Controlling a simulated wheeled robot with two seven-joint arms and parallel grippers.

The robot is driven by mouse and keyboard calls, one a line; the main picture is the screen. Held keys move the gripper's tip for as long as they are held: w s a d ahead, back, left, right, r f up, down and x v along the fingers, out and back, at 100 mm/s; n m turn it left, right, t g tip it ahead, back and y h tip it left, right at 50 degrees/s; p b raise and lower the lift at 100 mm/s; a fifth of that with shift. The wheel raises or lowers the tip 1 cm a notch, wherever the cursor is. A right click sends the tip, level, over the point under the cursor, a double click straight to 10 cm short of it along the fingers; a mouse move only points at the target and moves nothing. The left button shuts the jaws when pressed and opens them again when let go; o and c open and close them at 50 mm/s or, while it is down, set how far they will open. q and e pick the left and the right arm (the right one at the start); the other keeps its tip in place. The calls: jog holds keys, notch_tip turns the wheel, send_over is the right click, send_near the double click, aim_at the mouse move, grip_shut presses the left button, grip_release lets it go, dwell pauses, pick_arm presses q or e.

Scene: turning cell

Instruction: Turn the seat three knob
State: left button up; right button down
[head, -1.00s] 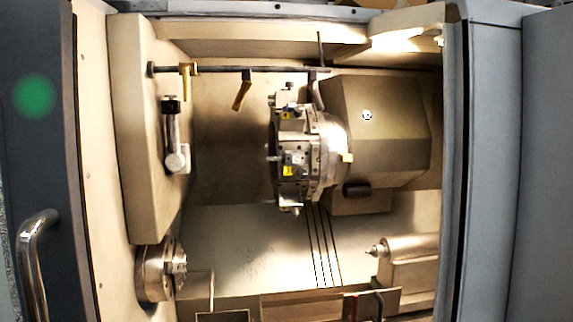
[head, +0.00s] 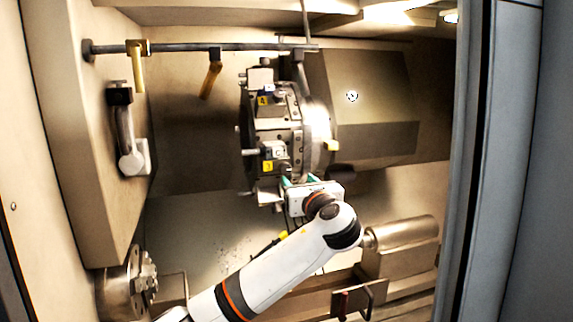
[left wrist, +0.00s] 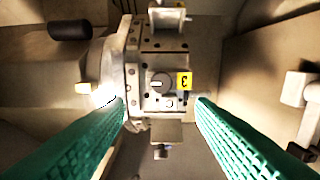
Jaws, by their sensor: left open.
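Seat three is a metal block on the turret (head: 292,112), marked by a yellow label "3" (head: 267,166). In the left wrist view the label (left wrist: 184,81) sits just right of a small round knob (left wrist: 158,85) with a dark pointer line. My left gripper (head: 286,182) is just below seat three in the head view. In the left wrist view its green ribbed fingers (left wrist: 161,102) are spread apart with nothing between them, and the knob lies beyond the tips, roughly centred between them. My right gripper is not in view.
Seat four, with a yellow "4" label (head: 263,100), is above seat three. A tailstock (head: 400,247) stands at lower right and a chuck (head: 125,285) at lower left. A horizontal rail (head: 200,47) crosses above. A blue-grey door frame (head: 497,150) bounds the right side.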

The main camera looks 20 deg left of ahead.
aim_at(286, 170)
pick_arm(q)
jog(key=p+x, duration=0.3)
jog(key=x, duration=0.4)
jog(key=shift+a, duration=0.3)
jog(key=shift+w+a+p, duration=0.25)
jog(key=shift+w+p, duration=0.05)
jog(key=shift+w, duration=0.3)
jog(key=shift+w+f, duration=0.1)
jog(key=shift+a, duration=0.1)
jog(key=shift+w, duration=0.1)
jog(key=c, duration=1)
jog(key=shift+o, duration=0.2)
jog(key=shift+f, duration=0.1)
